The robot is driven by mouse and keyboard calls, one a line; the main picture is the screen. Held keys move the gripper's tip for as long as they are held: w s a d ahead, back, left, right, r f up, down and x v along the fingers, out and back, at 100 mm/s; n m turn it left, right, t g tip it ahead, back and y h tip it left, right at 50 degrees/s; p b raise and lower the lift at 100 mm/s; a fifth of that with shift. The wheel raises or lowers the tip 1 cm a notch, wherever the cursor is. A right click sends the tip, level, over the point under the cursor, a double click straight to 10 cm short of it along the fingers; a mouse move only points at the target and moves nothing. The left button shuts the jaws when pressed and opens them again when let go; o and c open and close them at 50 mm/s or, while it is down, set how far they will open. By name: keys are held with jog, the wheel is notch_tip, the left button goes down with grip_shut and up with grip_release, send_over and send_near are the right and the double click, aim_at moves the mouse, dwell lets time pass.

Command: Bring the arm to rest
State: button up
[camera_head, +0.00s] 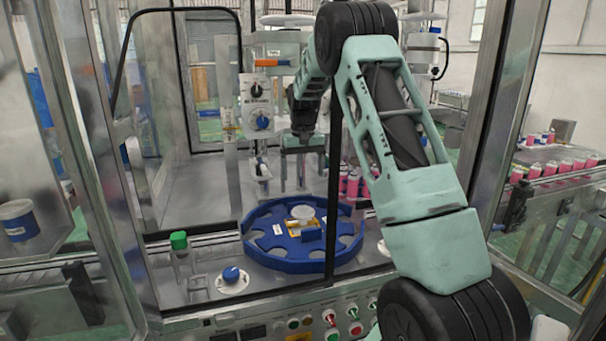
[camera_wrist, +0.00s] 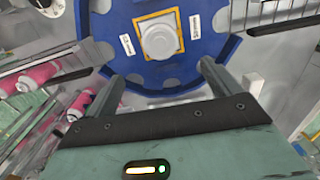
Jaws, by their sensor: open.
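My arm reaches up from the lower right in the head view and bends over into the machine enclosure. My gripper (camera_wrist: 155,85) shows in the wrist view with its two dark fingers spread apart and nothing between them. The same blue table (camera_head: 262,251) sits low in the enclosure in the head view, below my gripper.
Pink cans (camera_head: 545,170) stand in rows on the right, also seen in the wrist view (camera_wrist: 38,76). A metal door post (camera_head: 497,95) stands right of my arm. A green cap (camera_head: 179,240), a blue knob (camera_head: 231,275) and a button panel (camera_head: 330,318) are at the front.

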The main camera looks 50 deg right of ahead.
dwell(0.5)
jog(key=s+a+n+y+b, duration=0.1)
jog(key=s+a+n, duration=0.25)
jog(key=a, duration=1.35)
jog(key=s+a+n, duration=0.2)
jog(key=a+n, duration=0.2)
jog(key=a, duration=1.4)
jog(key=s+a+f+n, duration=0.1)
jog(key=s+a, duration=0.3)
jog(key=s, duration=0.4)
jog(key=s+a+f+n, duration=0.1)
jog(key=s+a+n, duration=0.2)
jog(key=s+a, duration=0.2)
jog(key=s+a+f+n+b, duration=0.1)
jog(key=s+a, duration=0.3)
jog(key=s, duration=0.7)
jog(key=shift+s+a+f+n, duration=0.25)
jog(key=shift+a+n, duration=0.15)
jog(key=shift+n, duration=0.35)
